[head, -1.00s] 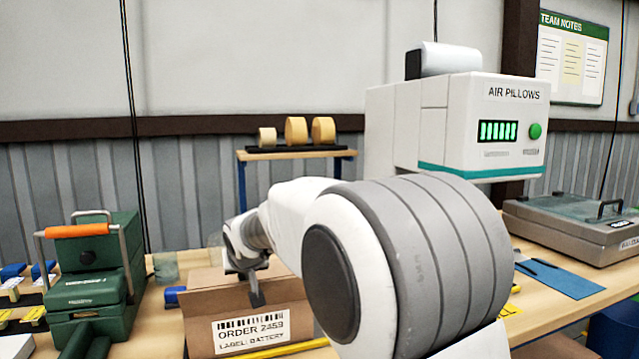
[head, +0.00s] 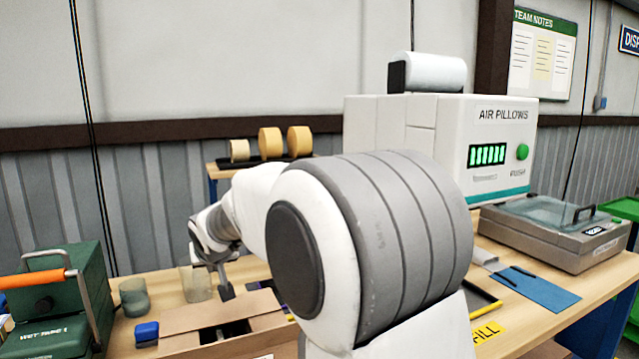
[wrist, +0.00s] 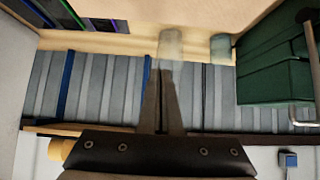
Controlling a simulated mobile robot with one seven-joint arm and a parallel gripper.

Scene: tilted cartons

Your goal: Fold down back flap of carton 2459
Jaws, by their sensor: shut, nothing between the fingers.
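The brown carton (head: 180,343) stands on the bench at the bottom of the head view, cut off by the frame edge. A dark opening shows in its top. A brown flap panel (head: 205,318) lies along the far side of that opening, looking nearly flat; its exact angle is unclear. My gripper (head: 227,293) is shut and empty, pointing down above or against this panel; contact cannot be told. In the wrist view my shut fingers (wrist: 170,65) end over a clear cup in the picture. My arm hides the carton's right side.
Clear cups (head: 196,284) and a blue block (head: 146,331) stand behind and left of the carton. The air pillow machine (head: 440,140) stands behind my arm, with a grey sealer (head: 555,232) at right.

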